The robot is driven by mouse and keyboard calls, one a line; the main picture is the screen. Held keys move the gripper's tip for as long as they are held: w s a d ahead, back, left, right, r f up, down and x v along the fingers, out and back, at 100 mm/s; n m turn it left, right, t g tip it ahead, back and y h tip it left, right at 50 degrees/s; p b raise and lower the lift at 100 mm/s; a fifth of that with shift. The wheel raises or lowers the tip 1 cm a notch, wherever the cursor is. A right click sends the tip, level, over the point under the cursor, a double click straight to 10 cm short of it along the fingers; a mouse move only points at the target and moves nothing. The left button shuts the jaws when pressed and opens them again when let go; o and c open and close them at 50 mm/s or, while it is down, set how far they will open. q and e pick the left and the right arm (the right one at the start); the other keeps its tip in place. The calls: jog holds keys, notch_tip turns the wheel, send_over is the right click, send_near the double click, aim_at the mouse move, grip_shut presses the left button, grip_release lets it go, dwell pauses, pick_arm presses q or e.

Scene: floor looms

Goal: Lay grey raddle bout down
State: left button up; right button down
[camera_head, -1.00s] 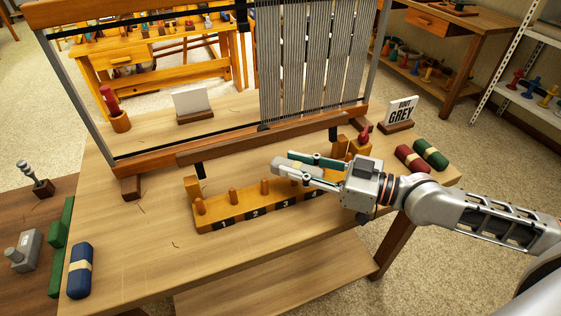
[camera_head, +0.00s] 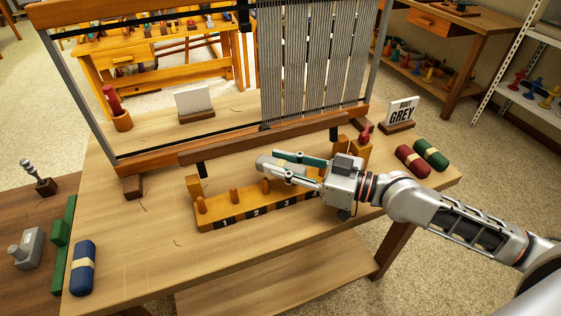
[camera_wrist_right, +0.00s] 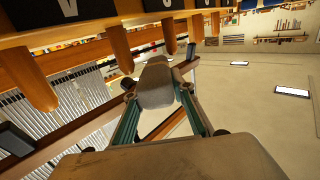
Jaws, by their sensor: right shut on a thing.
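My right gripper (camera_head: 288,166) is shut on a grey bout (camera_head: 264,162) and holds it above the back of the yellow numbered peg rack (camera_head: 238,221), close to the loom's lower front beam. The bout's end sticks out to the left past the fingers. In the right wrist view the grey bout (camera_wrist_right: 156,86) sits between the two green-sided fingers (camera_wrist_right: 160,98), with the rack's pegs (camera_wrist_right: 122,48) beside it. The arm and gripper hide the right part of the rack. My left gripper is not in view.
The loom (camera_head: 150,165) with grey warp stands behind. A "GREY" sign (camera_head: 402,112), a red roll (camera_head: 412,160) and a green roll (camera_head: 432,153) are at the right; a blue roll (camera_head: 83,268) lies front left. The table's front middle (camera_head: 200,265) is clear.

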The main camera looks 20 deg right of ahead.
jog(key=c, duration=1.8)
grip_release()
jog(key=shift+f, duration=0.15)
jog(key=shift+o, duration=0.5)
